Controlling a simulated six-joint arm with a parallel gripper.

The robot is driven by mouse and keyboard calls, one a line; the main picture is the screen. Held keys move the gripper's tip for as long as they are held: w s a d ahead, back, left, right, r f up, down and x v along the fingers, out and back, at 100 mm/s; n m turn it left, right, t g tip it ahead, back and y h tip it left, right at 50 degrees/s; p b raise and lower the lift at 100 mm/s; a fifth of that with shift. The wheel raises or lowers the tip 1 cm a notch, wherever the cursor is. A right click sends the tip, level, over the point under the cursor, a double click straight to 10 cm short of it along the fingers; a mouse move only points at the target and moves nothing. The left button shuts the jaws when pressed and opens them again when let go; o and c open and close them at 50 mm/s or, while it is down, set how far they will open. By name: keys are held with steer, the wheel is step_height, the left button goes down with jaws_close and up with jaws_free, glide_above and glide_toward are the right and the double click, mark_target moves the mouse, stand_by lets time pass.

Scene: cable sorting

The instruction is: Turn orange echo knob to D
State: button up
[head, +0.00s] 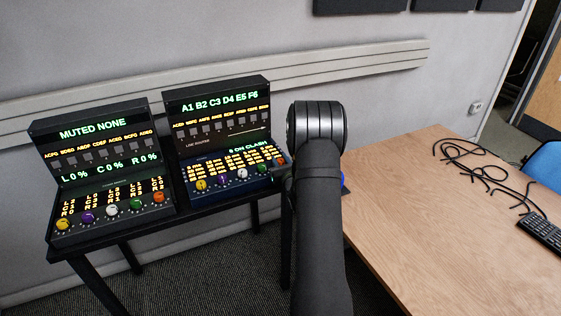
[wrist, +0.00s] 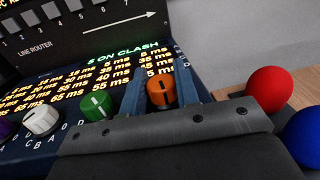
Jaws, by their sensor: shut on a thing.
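The orange knob (wrist: 162,93) is at the right end of the knob row on the right console, the one marked LINE ROUTER. It also shows in the head view (head: 281,160), beside my arm. In the wrist view my gripper (wrist: 162,86) has one finger on each side of the orange knob and is shut on it. A short mark shows on the knob's top, running roughly up and down the picture. The letters around this knob are hidden by my gripper, so I cannot tell which one it points to.
A green knob (wrist: 95,107) and a white knob (wrist: 41,121) stand left of the fingers. The left console (head: 100,175) has its own orange knob (head: 159,197). A wooden table (head: 430,230) with loose black cables (head: 480,160) is at the right.

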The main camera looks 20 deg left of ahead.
steer(key=o, duration=0.9)
steer(key=shift+o, duration=0.2)
steer(key=v, duration=1.7)
steer(key=shift+d, duration=0.25)
steer(key=shift+s, duration=0.1)
